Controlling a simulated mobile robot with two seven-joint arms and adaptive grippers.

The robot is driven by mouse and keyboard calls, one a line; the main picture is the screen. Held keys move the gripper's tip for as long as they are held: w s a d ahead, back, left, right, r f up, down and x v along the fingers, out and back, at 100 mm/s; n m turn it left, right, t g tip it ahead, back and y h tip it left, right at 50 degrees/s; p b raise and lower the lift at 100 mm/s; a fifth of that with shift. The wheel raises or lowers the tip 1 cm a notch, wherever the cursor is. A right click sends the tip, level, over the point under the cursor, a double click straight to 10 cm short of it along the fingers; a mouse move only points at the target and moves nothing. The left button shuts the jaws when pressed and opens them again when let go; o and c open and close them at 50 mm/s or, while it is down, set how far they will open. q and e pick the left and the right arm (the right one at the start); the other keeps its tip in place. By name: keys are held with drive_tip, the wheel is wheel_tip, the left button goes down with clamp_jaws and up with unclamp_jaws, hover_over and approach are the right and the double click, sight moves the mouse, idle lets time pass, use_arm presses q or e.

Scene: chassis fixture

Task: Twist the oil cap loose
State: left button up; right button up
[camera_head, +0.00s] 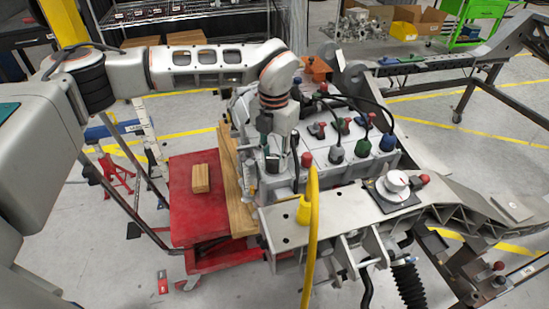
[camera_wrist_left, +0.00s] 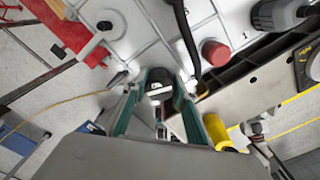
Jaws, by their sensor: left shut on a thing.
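My left gripper (camera_head: 273,152) reaches down onto the left edge of the white engine-like block (camera_head: 325,158). In the left wrist view its teal fingers (camera_wrist_left: 160,98) are closed around a small dark cap with a pale centre (camera_wrist_left: 158,91). This looks like the oil cap, though the fingers hide much of it. In the head view the cap is mostly hidden under the gripper. I cannot tell how far it is turned. My right gripper is not in view.
A red cap (camera_head: 306,160) and a thick yellow hose (camera_head: 312,235) stand just right of my left gripper. Black cables arch over the block. A white dial (camera_head: 397,182) sits farther right. A red cart (camera_head: 199,215) with a wooden block (camera_head: 201,178) stands at left.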

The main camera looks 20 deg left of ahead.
use_arm(q)
drive_tip(key=shift+f, duration=0.1)
drive_tip(key=n, duration=0.4)
drive_tip(key=shift+s+a, duration=0.1)
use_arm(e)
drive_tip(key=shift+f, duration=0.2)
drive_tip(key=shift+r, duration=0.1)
